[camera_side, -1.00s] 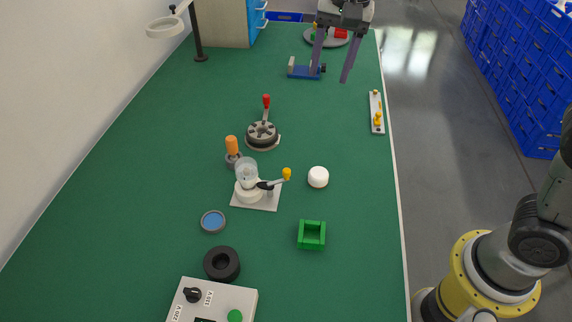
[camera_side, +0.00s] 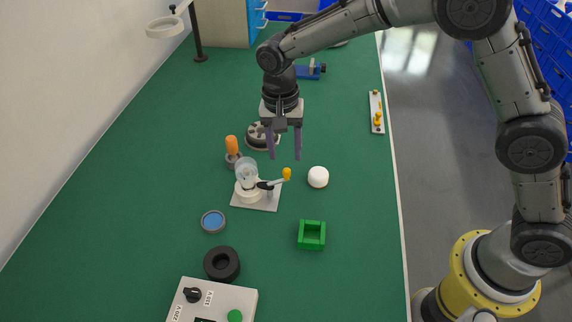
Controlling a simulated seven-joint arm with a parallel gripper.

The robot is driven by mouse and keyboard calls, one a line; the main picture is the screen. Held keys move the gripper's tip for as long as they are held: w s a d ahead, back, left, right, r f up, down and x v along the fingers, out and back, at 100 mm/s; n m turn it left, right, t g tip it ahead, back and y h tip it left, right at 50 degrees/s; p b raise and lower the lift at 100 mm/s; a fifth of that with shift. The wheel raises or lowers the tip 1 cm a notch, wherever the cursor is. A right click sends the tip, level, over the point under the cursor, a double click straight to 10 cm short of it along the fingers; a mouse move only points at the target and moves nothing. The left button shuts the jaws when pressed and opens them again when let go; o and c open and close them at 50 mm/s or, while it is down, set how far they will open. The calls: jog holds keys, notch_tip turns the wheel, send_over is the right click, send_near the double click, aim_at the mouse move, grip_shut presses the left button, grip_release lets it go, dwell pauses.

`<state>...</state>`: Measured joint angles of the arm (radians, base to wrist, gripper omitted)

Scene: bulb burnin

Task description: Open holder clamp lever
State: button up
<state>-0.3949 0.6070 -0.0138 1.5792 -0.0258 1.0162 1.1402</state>
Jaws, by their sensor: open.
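The bulb holder (camera_side: 246,187) stands on a pale square plate (camera_side: 262,203) in the middle of the green table, with a clear glass bulb (camera_side: 246,170) upright in it. Its clamp lever (camera_side: 273,183) sticks out to the right, with a black part near the holder and a yellow knob (camera_side: 287,174) at its end. My gripper (camera_side: 285,158) points down, open and empty, and appears just above the lever in the picture. I cannot tell its exact height over the lever. No contact with the knob shows.
An orange-handled tool (camera_side: 232,147) stands close behind the holder. A round dark fixture (camera_side: 257,138) is partly hidden behind my gripper. A white round piece (camera_side: 318,177) lies to the right, a green square frame (camera_side: 312,235) in front right. A blue-topped disc (camera_side: 213,222) and black ring (camera_side: 222,264) lie front left.

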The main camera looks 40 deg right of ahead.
aim_at(286, 170)
jog(key=shift+s+d+f, duration=0.1)
jog(key=shift+f, duration=2.65)
jog(key=shift+c, duration=0.2)
grip_shut()
